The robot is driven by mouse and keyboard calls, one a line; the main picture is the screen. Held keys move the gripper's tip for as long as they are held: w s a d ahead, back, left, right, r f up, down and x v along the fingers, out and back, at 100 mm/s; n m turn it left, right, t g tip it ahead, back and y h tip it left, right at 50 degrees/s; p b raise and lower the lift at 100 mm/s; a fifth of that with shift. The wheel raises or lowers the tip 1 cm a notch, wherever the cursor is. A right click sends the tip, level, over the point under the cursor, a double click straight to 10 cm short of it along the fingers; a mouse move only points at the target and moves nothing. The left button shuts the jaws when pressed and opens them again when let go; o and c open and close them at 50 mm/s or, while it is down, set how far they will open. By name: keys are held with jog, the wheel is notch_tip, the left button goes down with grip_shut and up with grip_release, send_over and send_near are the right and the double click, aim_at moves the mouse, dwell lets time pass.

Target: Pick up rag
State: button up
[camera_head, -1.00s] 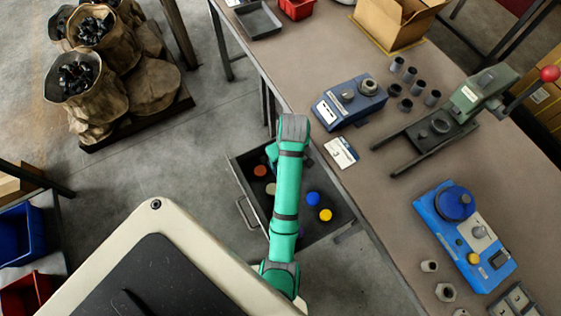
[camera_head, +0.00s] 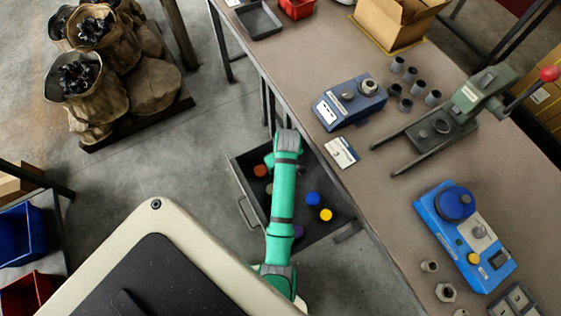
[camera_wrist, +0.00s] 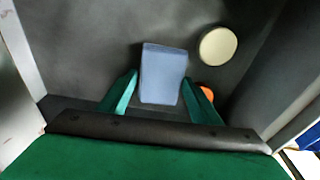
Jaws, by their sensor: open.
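In the wrist view, a blue-grey folded rectangular cloth, which I take to be the rag (camera_wrist: 163,75), lies in the dark drawer (camera_wrist: 80,60). My gripper (camera_wrist: 159,80) is open, with one green finger on either side of the rag's lower part. I cannot tell whether the fingers touch it or how far above the drawer floor they are. In the head view, the open drawer (camera_head: 247,178) shows under the table edge. My arm covers part of it, and the rag cannot be made out there.
A cream round object (camera_wrist: 218,46) lies right of the rag, and an orange one (camera_wrist: 207,91) is partly behind my right finger. Blue (camera_head: 312,199) and yellow (camera_head: 325,214) round objects lie at the drawer's right side. The workbench (camera_head: 375,200) overhangs the drawer's right.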

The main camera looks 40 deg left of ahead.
jog(key=c, duration=0.7)
jog(key=shift+a+r, duration=0.1)
jog(key=shift+r, duration=0.35)
notch_tip(320, 180, up, 9)
